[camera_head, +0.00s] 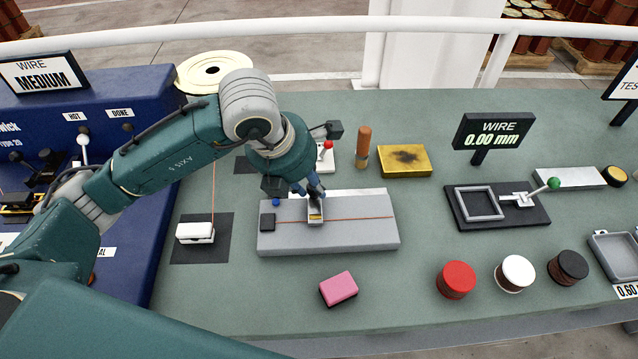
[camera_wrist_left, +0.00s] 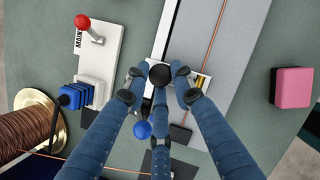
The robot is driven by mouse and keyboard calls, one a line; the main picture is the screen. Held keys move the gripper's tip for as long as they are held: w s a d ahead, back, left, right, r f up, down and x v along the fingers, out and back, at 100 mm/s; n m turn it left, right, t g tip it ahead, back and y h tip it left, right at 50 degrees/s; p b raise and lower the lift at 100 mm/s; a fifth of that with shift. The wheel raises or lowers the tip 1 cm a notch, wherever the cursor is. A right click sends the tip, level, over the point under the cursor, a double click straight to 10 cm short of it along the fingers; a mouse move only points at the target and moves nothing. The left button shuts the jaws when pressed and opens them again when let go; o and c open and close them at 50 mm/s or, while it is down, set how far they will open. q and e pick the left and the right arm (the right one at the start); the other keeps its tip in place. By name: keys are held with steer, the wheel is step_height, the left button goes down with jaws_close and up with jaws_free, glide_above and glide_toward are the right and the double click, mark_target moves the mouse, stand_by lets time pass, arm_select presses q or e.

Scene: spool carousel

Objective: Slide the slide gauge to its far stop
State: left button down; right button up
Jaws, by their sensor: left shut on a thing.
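The slide gauge is a grey block (camera_head: 360,236) with a pale rail along its back edge and a thin orange wire across it. Its small carriage (camera_head: 316,214), with a yellowish window, sits left of the block's middle. My left gripper (camera_head: 312,192) is over the carriage. In the left wrist view its three blue fingers (camera_wrist_left: 165,80) close around a black knob (camera_wrist_left: 160,74). Part of the carriage (camera_wrist_left: 203,83) shows beside the right finger; the rest is hidden by the fingers. A blue knob (camera_head: 276,202) is at the block's left end. My right gripper is not in view.
A pink block (camera_head: 339,288) lies in front of the gauge. Behind it stand a red-knobbed switch (camera_head: 328,145), a wooden handle (camera_head: 362,146) and a yellow pad (camera_head: 404,160). A white block (camera_head: 195,233) is to the left.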

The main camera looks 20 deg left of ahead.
arm_select(q)
steer(key=shift+s+a+b, duration=0.15)
steer(key=shift+a+b, duration=0.05)
steer(key=shift+a, duration=0.45)
steer(key=shift+s+a+b, duration=0.15)
steer(key=shift+a, duration=0.45)
steer(key=shift+a+r, duration=0.1)
steer(key=shift+a, duration=0.05)
steer(key=c, duration=1.5)
jaws_free()
steer(key=shift+d, duration=0.25)
